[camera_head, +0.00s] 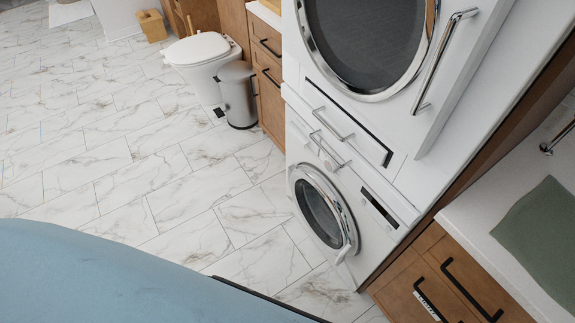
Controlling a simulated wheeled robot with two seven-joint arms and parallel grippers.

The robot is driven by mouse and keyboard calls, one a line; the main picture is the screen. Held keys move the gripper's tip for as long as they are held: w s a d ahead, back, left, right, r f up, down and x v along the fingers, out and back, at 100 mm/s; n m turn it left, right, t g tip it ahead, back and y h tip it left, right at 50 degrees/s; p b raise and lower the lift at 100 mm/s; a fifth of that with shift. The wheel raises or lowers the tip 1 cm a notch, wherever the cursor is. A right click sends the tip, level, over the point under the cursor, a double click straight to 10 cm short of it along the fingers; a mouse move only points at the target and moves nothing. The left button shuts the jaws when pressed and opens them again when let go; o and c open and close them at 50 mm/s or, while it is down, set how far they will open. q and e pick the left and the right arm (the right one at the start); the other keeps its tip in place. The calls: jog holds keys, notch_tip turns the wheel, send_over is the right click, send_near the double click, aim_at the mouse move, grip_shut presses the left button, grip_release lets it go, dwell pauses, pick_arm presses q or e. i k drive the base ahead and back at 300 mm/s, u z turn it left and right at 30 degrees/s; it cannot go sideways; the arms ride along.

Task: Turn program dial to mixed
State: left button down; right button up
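A white front-loading washing machine (362,263) stands low at centre right, with a round glass door (320,212). A small round knob (330,164), which looks like a program dial, sits on its upper front, below and partly behind a chrome bar handle. Its setting and markings are too small to read. A dark display strip (378,207) is to the right on the same panel. A second machine (365,35) with a large round door is stacked above, with a drawer between. Neither of my grippers is in view.
Marble-tiled floor (150,180) is open left of the machines. A blue surface (110,280) with a dark edge fills the lower left. A steel bin (238,95) and a toilet (200,55) stand at the back. Wooden drawers (425,285) adjoin at right.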

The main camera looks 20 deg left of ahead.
aim_at(329, 165)
jog(key=u, duration=1.85)
jog(key=i, duration=2.55)
jog(key=z, duration=3.7)
